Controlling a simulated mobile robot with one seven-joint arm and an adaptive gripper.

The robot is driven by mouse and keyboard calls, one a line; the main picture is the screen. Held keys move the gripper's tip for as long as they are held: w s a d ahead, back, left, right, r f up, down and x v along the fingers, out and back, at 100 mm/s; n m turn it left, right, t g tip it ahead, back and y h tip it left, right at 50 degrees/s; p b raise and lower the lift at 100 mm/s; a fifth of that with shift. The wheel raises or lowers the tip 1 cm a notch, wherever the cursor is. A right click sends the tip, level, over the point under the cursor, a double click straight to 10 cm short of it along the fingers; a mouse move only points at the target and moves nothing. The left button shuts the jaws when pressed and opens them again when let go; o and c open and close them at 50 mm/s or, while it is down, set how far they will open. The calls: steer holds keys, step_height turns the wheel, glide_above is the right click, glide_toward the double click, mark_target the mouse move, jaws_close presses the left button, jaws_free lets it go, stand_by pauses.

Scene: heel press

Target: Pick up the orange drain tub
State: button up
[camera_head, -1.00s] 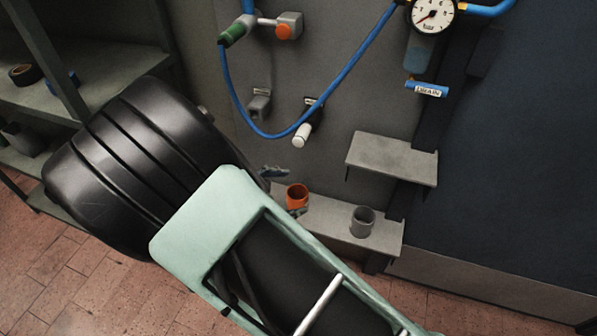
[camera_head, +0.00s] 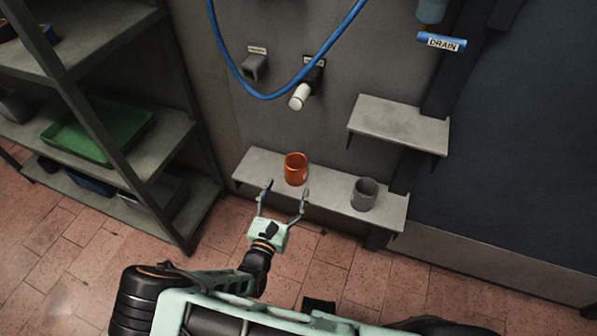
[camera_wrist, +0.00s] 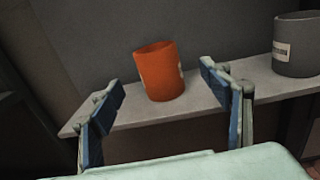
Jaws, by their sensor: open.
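The orange drain tub (camera_head: 295,169) stands upright on a low grey shelf (camera_head: 330,197) against the wall. In the wrist view the orange tub (camera_wrist: 160,72) shows ahead of my fingers, roughly between them, with part of a white label at its right side. My gripper (camera_head: 284,190) is open and empty in front of the shelf, its two fingers spread toward the tub. The fingers also show in the wrist view (camera_wrist: 160,82), with blue pads facing inward. The tub appears apart from both fingers.
A grey tub (camera_head: 364,194) stands to the right on the same shelf. A higher grey shelf (camera_head: 398,126) juts out at the right above it. A blue hose (camera_head: 262,95) hangs above. A rack with a green tray (camera_head: 97,133) stands at the left.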

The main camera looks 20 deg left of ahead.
mark_target(294, 175)
steer(key=w+b, duration=0.1)
steer(key=w, duration=0.3)
steer(key=shift+w, duration=0.35)
steer(key=w+b, duration=0.2)
steer(key=w, duration=0.3)
steer(key=shift+a+f, duration=0.1)
steer(key=shift+f, duration=0.05)
steer(key=shift+c, duration=0.6)
steer(key=c, duration=1.1)
steer(key=shift+o, duration=0.2)
steer(key=shift+r, duration=0.25)
